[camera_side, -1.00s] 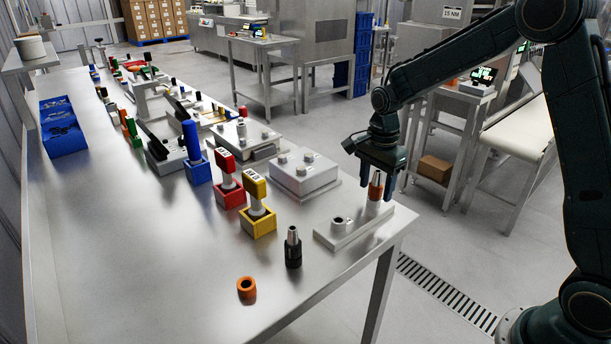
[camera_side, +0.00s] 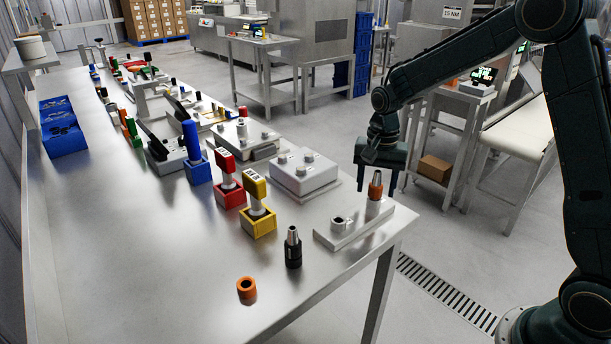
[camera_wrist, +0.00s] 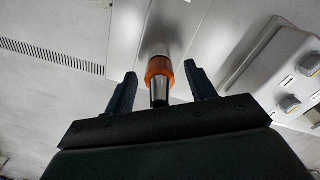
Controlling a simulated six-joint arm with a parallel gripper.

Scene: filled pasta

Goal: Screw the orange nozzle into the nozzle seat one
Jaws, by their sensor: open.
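The orange nozzle (camera_side: 375,189), an orange collar with a metal tip, stands upright in the seat at the right end of a pale two-seat plate (camera_side: 358,229). The plate's other seat (camera_side: 338,223) is empty. My gripper (camera_side: 380,187) points down over the nozzle, its fingers spread to either side. In the wrist view, the nozzle (camera_wrist: 158,80) lies between the fingers of my gripper (camera_wrist: 160,70), with visible gaps on both sides. The nozzle hides its threads and the seat's inside.
A black nozzle (camera_side: 293,248) and a loose orange ring (camera_side: 246,289) stand left of the plate on the metal table. Yellow (camera_side: 258,222) and red (camera_side: 229,194) tool holders and a grey box (camera_side: 304,175) stand farther back. The table's right edge is close to the plate.

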